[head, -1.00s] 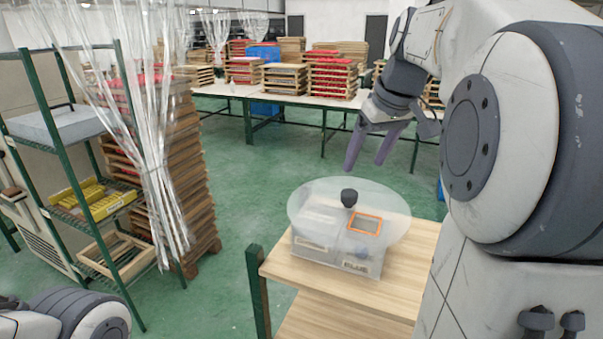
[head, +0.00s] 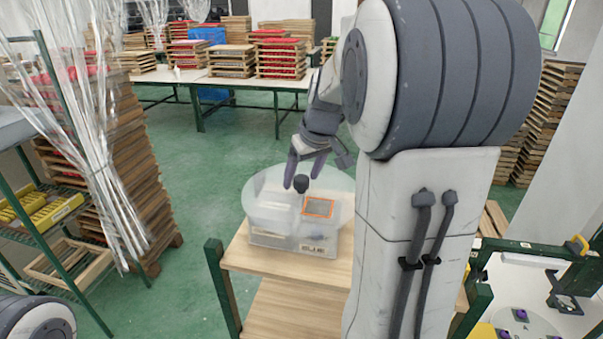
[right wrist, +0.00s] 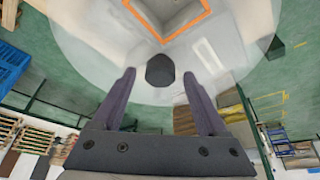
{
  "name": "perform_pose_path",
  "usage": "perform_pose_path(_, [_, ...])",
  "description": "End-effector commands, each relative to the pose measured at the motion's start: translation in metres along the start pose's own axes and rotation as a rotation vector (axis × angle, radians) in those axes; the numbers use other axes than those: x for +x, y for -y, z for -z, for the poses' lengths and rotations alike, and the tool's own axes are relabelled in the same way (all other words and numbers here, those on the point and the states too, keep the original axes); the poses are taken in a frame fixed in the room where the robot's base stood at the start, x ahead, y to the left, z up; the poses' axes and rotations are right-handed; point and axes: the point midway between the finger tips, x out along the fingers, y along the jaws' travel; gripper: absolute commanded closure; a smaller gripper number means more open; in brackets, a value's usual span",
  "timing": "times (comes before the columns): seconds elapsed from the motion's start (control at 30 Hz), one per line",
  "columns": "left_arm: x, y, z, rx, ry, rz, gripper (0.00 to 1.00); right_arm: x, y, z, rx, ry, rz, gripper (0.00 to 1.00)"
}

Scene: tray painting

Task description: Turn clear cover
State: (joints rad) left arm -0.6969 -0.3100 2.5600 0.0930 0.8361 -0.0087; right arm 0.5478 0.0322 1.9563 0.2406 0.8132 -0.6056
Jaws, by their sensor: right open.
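The clear cover (head: 268,196) is a round translucent disc with a black knob (head: 301,184) at its middle. It lies over a translucent box (head: 292,240) on a wooden table. An orange-edged opening (head: 318,207) shows to the right of the knob. My right gripper (head: 302,180) is open with its purple-grey fingers pointing down at the knob. In the right wrist view the knob (right wrist: 160,70) is just beyond the fingertips, centred between them; I cannot tell whether they touch it. My left gripper is out of view.
The wooden table (head: 285,290) has a green post at its left corner. A green shelf (head: 50,235) with yellow boxes and a plastic curtain (head: 100,150) stand at the left. A long table with stacked trays (head: 228,60) is behind. Green floor lies between.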

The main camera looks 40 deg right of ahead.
Motion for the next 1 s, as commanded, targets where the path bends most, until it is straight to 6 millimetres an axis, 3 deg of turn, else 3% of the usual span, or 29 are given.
perform_pose_path(0.07, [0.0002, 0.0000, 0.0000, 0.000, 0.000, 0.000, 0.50, 0.0000, 0.0001, -0.0001, 0.000, 0.000, 0.000, 0.24])
perform_pose_path(0.1, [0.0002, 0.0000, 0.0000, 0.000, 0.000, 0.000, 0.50, -0.0001, 0.0001, -0.0001, 0.000, 0.000, 0.000, 0.32])
perform_pose_path(0.27, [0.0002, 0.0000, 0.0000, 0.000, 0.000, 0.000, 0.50, -0.0003, 0.0000, -0.0001, 0.000, 0.000, 0.000, 0.93])
perform_pose_path(0.3, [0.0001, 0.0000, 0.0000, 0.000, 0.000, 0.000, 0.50, -0.0004, 0.0000, -0.0001, 0.000, 0.000, 0.000, 1.00])
perform_pose_path(1.0, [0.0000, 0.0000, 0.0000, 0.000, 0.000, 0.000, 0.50, -0.0010, -0.0001, 0.0001, 0.000, 0.000, 0.000, 1.00])
